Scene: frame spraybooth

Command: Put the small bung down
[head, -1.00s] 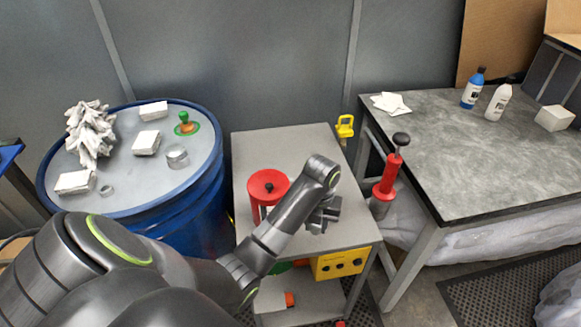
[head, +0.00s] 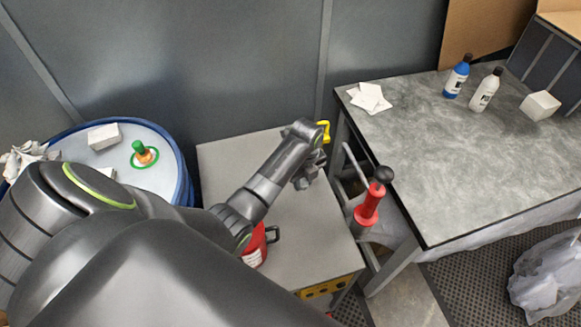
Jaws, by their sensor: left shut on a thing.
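My left gripper (head: 308,180) is over the right side of the grey cart top (head: 300,222), near its far right corner. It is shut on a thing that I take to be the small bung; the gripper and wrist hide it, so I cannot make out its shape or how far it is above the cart. My right gripper is not in view.
A red can (head: 256,246) on the cart is partly behind my arm. The blue drum (head: 183,165) stands left, the grey worktable (head: 430,150) right.

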